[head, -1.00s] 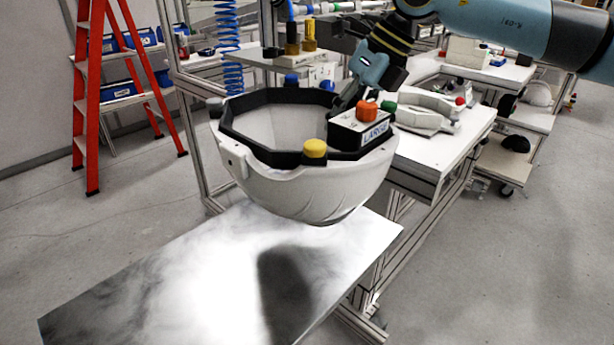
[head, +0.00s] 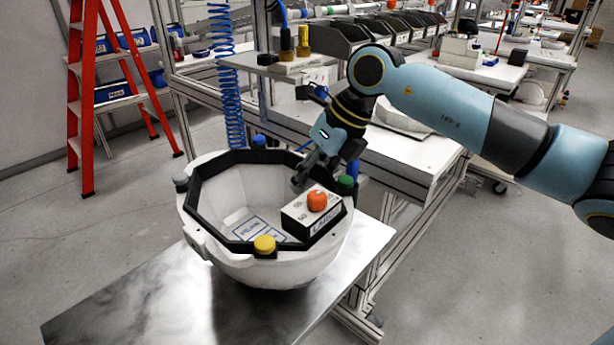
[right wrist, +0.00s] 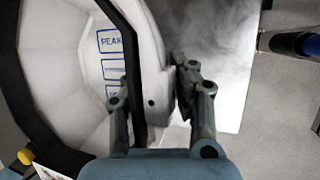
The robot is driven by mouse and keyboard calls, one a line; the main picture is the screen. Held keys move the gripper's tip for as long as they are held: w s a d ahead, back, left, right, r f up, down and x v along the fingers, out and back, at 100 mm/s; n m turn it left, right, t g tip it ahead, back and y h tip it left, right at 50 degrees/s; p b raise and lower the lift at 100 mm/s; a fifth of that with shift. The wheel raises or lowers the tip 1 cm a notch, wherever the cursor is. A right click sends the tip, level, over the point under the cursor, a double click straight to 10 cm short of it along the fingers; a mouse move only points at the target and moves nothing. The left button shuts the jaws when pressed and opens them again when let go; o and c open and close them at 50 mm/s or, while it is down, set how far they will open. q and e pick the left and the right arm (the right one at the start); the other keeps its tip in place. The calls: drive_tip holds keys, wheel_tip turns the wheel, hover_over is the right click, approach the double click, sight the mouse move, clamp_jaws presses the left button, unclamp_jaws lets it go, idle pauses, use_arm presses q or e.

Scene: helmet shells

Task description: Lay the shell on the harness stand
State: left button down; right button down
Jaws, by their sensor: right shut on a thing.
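The white bowl-shaped shell (head: 270,272) hangs open side up above a shiny metal plate (head: 120,305). It has a black eight-sided rim, coloured knobs around it, and a white box with an orange knob (head: 317,201) on its right side. Blue-framed labels show inside. My right gripper (head: 302,178) is shut on the shell's far right wall. In the right wrist view the shell (right wrist: 155,60) has one finger inside and one outside its wall. I cannot make out a separate harness stand, nor whether the shell touches anything below. My left gripper is out of view.
A white bench (head: 415,155) stands behind the plate, with a small shelf (head: 270,65) and a coiled blue hose (head: 230,100) near it. A red stepladder (head: 88,110) stands at the left. The floor at the lower right is clear.

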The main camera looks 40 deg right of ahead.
drive_tip(key=c, duration=1.1)
unclamp_jaws()
drive_tip(key=p+v, duration=0.1)
drive_tip(key=v, duration=1.1)
